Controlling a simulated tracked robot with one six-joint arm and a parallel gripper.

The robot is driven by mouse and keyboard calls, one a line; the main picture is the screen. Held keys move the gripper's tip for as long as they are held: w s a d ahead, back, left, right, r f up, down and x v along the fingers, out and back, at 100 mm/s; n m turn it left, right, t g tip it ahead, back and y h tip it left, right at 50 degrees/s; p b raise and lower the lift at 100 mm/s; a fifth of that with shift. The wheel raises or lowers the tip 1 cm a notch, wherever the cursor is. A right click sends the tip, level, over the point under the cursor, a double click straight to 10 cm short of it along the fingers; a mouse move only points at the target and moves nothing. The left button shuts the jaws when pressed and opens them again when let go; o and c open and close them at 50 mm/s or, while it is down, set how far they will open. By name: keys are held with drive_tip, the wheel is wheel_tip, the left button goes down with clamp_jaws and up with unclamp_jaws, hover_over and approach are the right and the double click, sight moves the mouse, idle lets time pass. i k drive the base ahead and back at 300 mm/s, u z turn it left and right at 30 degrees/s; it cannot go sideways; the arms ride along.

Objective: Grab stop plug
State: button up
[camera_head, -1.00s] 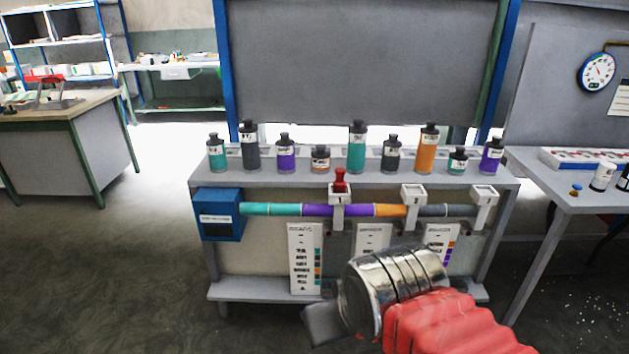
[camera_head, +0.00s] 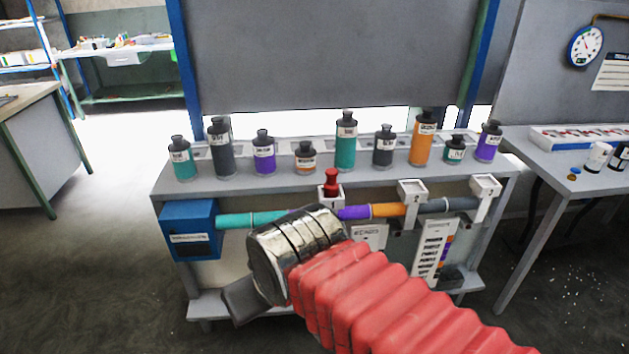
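A red stop plug (camera_head: 331,181) stands upright in the leftmost white bracket (camera_head: 329,193) on the coloured tube, at the middle of the bench front. The other two brackets (camera_head: 411,191) hold no red plug. My gripper (camera_head: 240,303) is at lower left of centre, in front of the bench and below the tube, apart from the plug. My red bellows arm and silver wrist hide part of the tube and the cards. Only a grey end piece of the gripper shows, and I cannot see its fingers clearly.
Several capped bottles (camera_head: 346,146) stand in a row on the bench top behind the plug. A blue box (camera_head: 189,229) sits at the tube's left end. A side table (camera_head: 565,180) with a white tray and small jars is at right. The floor at left is clear.

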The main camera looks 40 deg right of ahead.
sight(332, 187)
drive_tip(key=z, duration=0.15)
drive_tip(key=i, duration=1)
drive_tip(key=z, duration=0.3)
